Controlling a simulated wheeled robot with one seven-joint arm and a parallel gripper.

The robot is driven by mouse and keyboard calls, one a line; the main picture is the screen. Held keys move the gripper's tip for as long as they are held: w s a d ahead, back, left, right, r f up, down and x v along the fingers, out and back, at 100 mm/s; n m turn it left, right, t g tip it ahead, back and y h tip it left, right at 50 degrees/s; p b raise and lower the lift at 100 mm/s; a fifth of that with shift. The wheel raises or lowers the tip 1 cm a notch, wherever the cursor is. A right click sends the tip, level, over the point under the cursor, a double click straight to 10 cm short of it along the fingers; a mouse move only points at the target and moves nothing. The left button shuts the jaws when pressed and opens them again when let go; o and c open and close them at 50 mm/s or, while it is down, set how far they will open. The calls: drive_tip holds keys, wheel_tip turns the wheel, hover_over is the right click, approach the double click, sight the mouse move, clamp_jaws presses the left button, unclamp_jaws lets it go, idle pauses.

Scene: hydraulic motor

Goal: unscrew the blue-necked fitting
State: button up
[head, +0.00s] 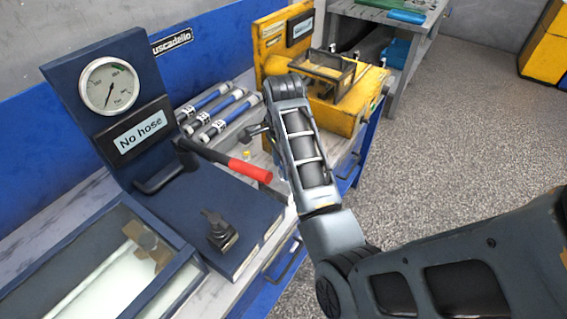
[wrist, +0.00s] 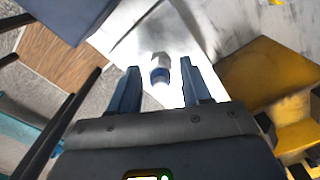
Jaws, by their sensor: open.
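The blue-necked fitting (wrist: 159,70) shows in the wrist view as a small pale piece with a blue band, against a bright white surface. My gripper (wrist: 160,78) is open, with one finger on each side of the fitting in the picture and a gap to both. I cannot tell how deep the fitting sits between the fingers. In the head view my arm covers the area around the gripper, and I cannot make out the fitting there.
A blue unit with a gauge (head: 112,86) and a "No hose" sign (head: 138,130) stands at left, its red-handled lever (head: 250,168) reaching toward my arm. Several blue hoses (head: 212,108) lie behind. A yellow machine (head: 340,112) stands beyond my arm. Floor at right is clear.

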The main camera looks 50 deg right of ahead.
drive_tip(key=m, duration=0.6)
drive_tip(key=shift+c, duration=0.4)
clamp_jaws()
drive_tip(key=n, duration=0.5)
drive_tip(key=shift+r+n, duration=0.1)
drive_tip(key=shift+n, duration=0.3)
drive_tip(key=n, duration=0.5)
drive_tip(key=shift+n, duration=0.4)
